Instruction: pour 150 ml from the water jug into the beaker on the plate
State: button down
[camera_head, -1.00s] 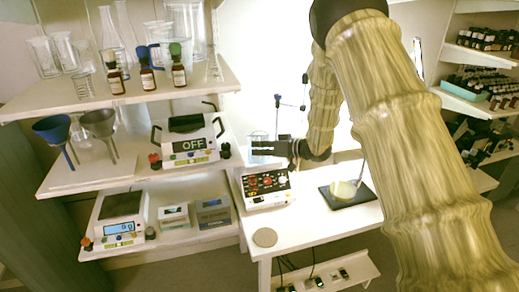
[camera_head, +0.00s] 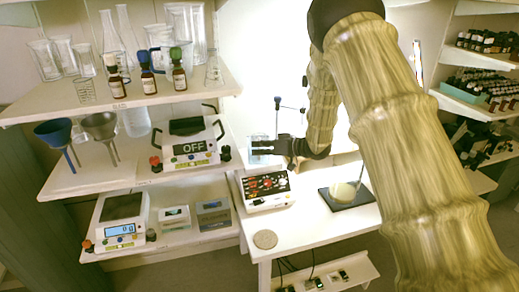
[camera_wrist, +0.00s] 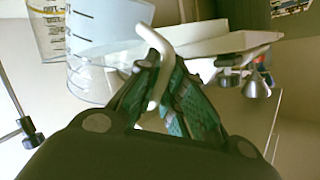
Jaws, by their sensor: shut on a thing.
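My gripper (camera_head: 264,147) is out over the table's back left in the head view. In the wrist view its two teal-padded fingers (camera_wrist: 160,95) are closed on the pale curved handle of a large clear graduated jug (camera_wrist: 95,45). The jug looks transparent and I cannot tell its water level. In the head view the jug is a faint clear shape behind the fingers. A small pale-yellow vessel (camera_head: 343,192) stands on a dark square plate (camera_head: 364,193) at the table's right. Another graduated clear vessel (camera_wrist: 45,28) shows left of the jug in the wrist view.
A round disc (camera_head: 265,239) lies at the front. Shelves at left hold glassware, brown bottles (camera_head: 148,72), funnels (camera_head: 100,125) and balances. The table's front middle is clear.

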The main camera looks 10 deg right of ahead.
jog(key=shift+w+d+r+m+g+p, duration=0.1)
jog(key=shift+w+r+m+g+p, duration=0.35)
jog(key=shift+r+p, duration=0.45)
jog(key=shift+w+d+r+m+g+p, duration=0.1)
jog(key=shift+w+r+m+g+p, duration=0.15)
jog(key=shift+w+r+p, duration=0.65)
dwell(2.1)
jog(key=shift+s+f, duration=0.4)
jog(key=shift+s, duration=0.05)
jog(key=shift+s+f, duration=0.1)
jog(key=shift+f, duration=0.1)
jog(key=shift+w+r+p, duration=0.2)
jog(key=shift+r+p, duration=0.15)
jog(key=shift+p, duration=1.3)
dwell(1.8)
